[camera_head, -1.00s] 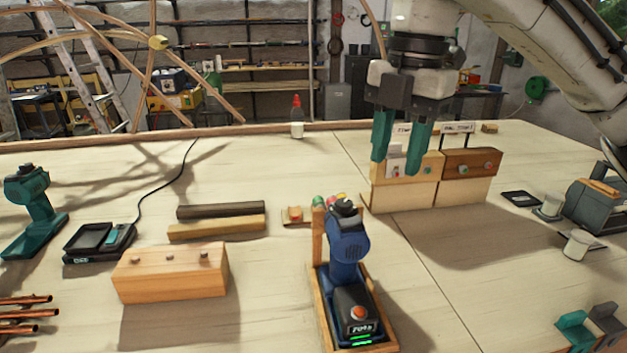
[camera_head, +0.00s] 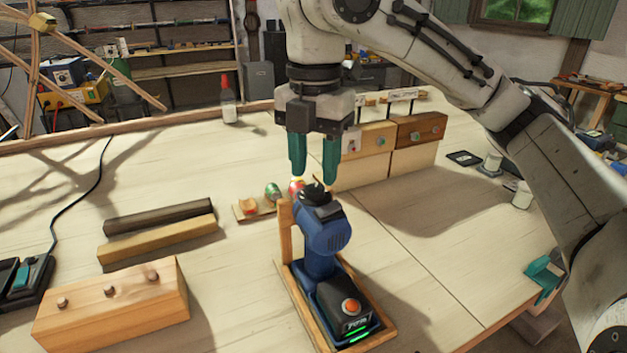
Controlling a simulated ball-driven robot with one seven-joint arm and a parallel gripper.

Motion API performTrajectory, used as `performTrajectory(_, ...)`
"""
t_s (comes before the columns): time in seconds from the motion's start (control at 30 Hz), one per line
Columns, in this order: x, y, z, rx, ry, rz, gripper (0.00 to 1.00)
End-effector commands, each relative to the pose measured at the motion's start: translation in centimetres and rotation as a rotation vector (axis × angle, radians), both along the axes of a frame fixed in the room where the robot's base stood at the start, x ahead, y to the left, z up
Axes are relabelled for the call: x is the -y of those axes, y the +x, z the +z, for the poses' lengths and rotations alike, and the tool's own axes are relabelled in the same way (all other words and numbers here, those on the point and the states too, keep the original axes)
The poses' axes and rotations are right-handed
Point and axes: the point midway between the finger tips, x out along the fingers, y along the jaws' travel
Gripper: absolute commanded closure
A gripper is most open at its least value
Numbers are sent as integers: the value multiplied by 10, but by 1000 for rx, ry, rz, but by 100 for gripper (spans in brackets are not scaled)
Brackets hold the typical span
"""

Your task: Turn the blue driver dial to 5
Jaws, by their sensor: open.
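The blue driver (camera_head: 327,240) stands upright in a wooden tray (camera_head: 306,313) on the bench. Its black dial (camera_head: 319,194) is at the top of its head; I cannot read the setting. An orange button (camera_head: 351,307) and green lights show on its battery base. My gripper (camera_head: 313,170) is open, with two teal fingers pointing down just above and behind the driver's head. The fingers hold nothing. I cannot tell whether they touch the dial.
Pale and dark wooden blocks with knobs (camera_head: 417,130) stand behind and right. Two laths (camera_head: 160,238) and a pegged wooden block (camera_head: 115,305) lie left. Small coloured knobs (camera_head: 250,206) sit behind the driver.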

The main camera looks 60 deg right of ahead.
Motion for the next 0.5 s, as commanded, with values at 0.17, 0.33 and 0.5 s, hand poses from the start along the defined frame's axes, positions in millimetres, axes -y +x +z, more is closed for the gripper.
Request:
performTrajectory(0.17, 0, 0, -21, 0, 1, 1, 57)
performTrajectory(0.33, 0, 0, -26, 0, 0, 0, 57)
performTrajectory(0.5, 0, 0, -26, 0, 0, 0, 57)
